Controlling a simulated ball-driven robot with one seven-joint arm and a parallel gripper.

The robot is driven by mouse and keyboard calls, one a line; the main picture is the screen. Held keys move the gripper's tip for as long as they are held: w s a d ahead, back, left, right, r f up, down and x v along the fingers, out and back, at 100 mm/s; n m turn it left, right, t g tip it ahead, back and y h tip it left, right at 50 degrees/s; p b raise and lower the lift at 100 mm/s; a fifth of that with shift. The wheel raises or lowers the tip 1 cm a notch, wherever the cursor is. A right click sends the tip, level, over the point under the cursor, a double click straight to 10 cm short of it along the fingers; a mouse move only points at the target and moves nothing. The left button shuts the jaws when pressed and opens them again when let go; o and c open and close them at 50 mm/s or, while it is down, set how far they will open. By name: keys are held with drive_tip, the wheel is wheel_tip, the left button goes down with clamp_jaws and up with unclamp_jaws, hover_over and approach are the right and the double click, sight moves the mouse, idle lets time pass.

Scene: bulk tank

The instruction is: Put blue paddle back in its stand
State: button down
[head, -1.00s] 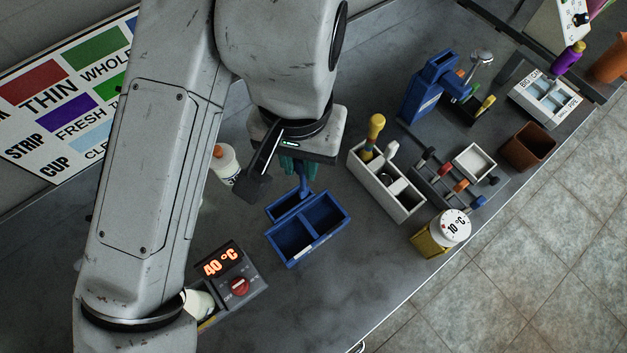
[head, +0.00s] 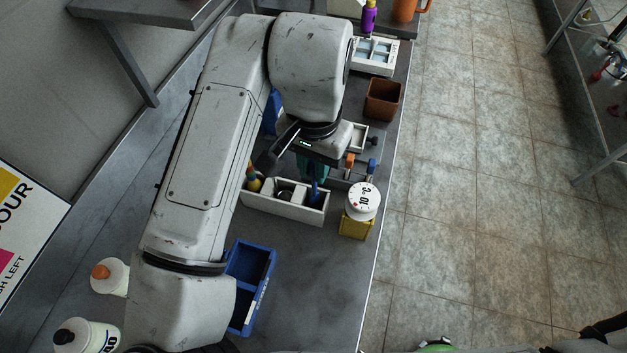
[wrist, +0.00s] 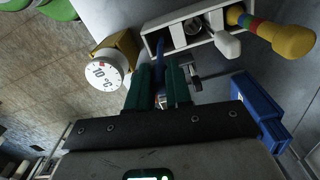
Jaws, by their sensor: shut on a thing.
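The blue paddle (head: 315,189) is in my gripper (head: 312,170), whose green fingers are shut on it. In the wrist view the paddle (wrist: 160,73) shows between the green fingertips (wrist: 160,85). The white stand (head: 265,208) is a long box with compartments, also seen in the wrist view (wrist: 187,43). My gripper is over its right end in the head view, and the paddle points down at the right compartment. I cannot tell how deep the paddle reaches. A yellow-handled tool (head: 253,181) with coloured bands stands at the stand's left end.
A yellow box with a 10 °C dial (head: 361,203) stands close to the right of the stand. A blue two-compartment box (head: 262,290) is nearer me. A brown bin (head: 382,99) is farther back. Bare counter lies in front of the stand.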

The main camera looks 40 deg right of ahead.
drive_tip(key=shift+f, duration=2.4)
drive_tip(key=c, duration=1)
unclamp_jaws()
drive_tip(key=shift+c, duration=0.2)
wheel_tip(320, 180, up, 12)
drive_tip(key=shift+r, duration=0.15)
